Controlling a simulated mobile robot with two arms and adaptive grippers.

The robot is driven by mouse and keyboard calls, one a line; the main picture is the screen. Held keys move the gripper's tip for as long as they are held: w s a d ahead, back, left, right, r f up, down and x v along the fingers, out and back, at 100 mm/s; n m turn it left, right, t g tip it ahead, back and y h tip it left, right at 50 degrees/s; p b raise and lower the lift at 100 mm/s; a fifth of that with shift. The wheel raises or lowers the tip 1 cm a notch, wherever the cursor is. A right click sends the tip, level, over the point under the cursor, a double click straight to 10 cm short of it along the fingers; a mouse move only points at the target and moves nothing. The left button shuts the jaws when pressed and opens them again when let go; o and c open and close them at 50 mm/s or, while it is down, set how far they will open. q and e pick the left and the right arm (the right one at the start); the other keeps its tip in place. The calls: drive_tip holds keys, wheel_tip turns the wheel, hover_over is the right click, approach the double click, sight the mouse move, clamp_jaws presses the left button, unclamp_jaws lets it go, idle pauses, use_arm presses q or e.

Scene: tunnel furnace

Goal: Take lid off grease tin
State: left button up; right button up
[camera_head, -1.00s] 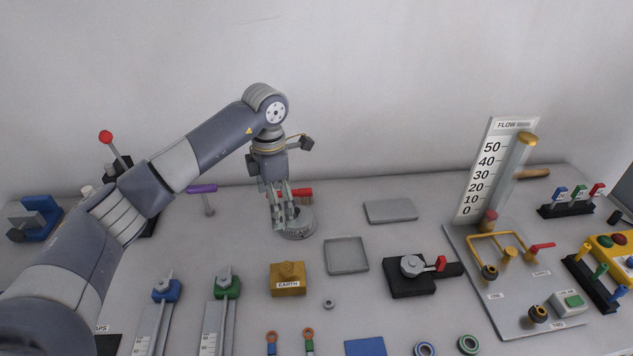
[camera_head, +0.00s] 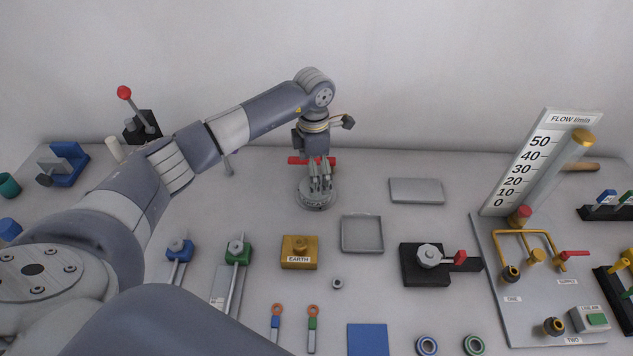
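The grease tin (camera_head: 316,203) is a low, round grey tin on the table, left of the middle. Its lid shows as a grey disc at its top, and I see no gap between lid and tin. My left gripper (camera_head: 320,187) points straight down over the tin, with its fingertips at the lid. The fingers are close together and cover the lid's middle, so I cannot tell whether they grip anything. My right gripper is out of view.
A red-handled item (camera_head: 298,160) lies just behind the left gripper. A shallow grey tray (camera_head: 362,248) and a flat grey plate (camera_head: 416,191) are right of the tin. A yellow EARTH block (camera_head: 299,246) stands in front. Bare table lies between them.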

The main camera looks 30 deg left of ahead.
use_arm(q)
drive_tip(key=shift+f+p, duration=0.3)
drive_tip(key=shift+f, duration=1.25)
drive_tip(key=shift+s, duration=0.1)
clamp_jaws()
